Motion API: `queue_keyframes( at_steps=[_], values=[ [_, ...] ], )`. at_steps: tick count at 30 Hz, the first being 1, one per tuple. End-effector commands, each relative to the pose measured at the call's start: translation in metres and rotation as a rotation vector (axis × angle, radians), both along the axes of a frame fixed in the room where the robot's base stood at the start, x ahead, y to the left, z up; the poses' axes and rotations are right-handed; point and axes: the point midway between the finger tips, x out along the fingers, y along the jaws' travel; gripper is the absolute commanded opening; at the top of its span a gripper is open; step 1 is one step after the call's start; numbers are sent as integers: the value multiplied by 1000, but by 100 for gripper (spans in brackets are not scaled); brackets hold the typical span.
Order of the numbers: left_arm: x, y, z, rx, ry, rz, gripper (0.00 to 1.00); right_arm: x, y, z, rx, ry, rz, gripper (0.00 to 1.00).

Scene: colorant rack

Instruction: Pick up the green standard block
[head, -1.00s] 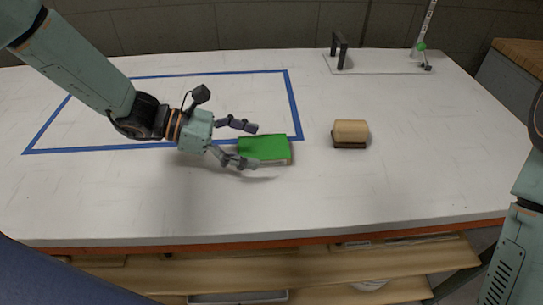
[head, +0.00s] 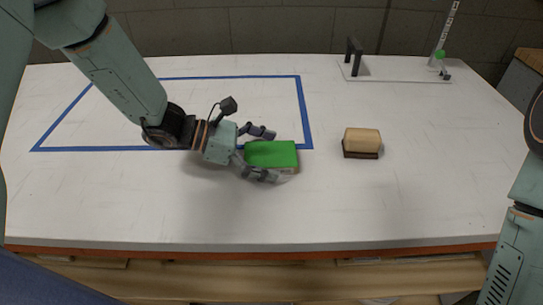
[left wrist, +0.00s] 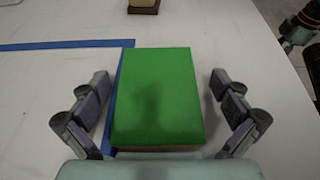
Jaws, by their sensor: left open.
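The green standard block (head: 271,154) lies on the white table at the lower right corner of the blue tape outline. In the left wrist view the green block (left wrist: 158,97) sits between the two fingers, with a gap on each side. My left gripper (head: 264,154) is open around the block in the head view, one finger on its far side and one on its near side. In the left wrist view my left gripper (left wrist: 160,100) shows both fingers apart and not touching the block.
A tan and brown block (head: 362,142) stands to the right of the green block. The blue tape outline (head: 304,112) marks the table's left part. A clear plate with a black handle (head: 352,55) and a ruler post (head: 445,32) are at the back right. The front table is clear.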

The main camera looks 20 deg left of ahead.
Motion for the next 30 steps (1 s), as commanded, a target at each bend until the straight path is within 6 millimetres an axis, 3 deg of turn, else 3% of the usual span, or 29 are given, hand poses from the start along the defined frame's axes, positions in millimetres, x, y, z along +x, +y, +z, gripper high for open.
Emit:
queue_keyframes(
  at_steps=[21, 30],
  values=[
    [2, 1, 0, 1, 1, 4, 41, 0, 0, 0, 0, -1, 1, 47],
    [2, 1, 7, 0, 0, 4, 41, 0, 0, 2, 0, 0, 1, 47]
  ],
)
